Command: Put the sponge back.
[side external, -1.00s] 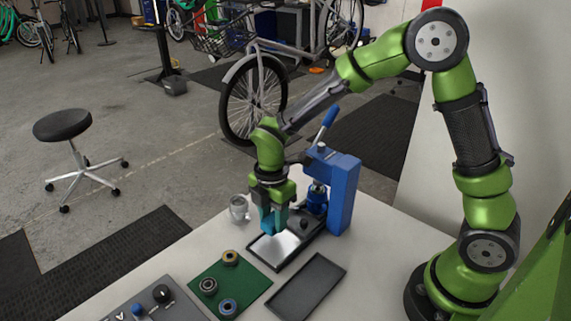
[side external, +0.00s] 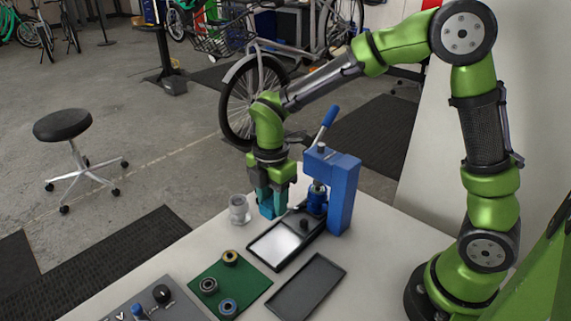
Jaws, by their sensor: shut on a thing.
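My gripper (side external: 271,208) is low over the back of the white bench, between the clear glass jar (side external: 239,210) and the blue press (side external: 343,192). Its teal fingers are shut on the sponge, which is mostly hidden between them and hard to make out. The gripper is behind the shiny metal plate (side external: 279,243) in the press's black base and just right of the jar. I cannot tell whether the sponge touches the bench.
An empty black tray (side external: 328,268) lies at the front right. A green mat (side external: 246,289) holds several rings. A grey panel with knobs (side external: 143,297) is at the front left. The press's blue lever (side external: 327,119) stands up right of my gripper.

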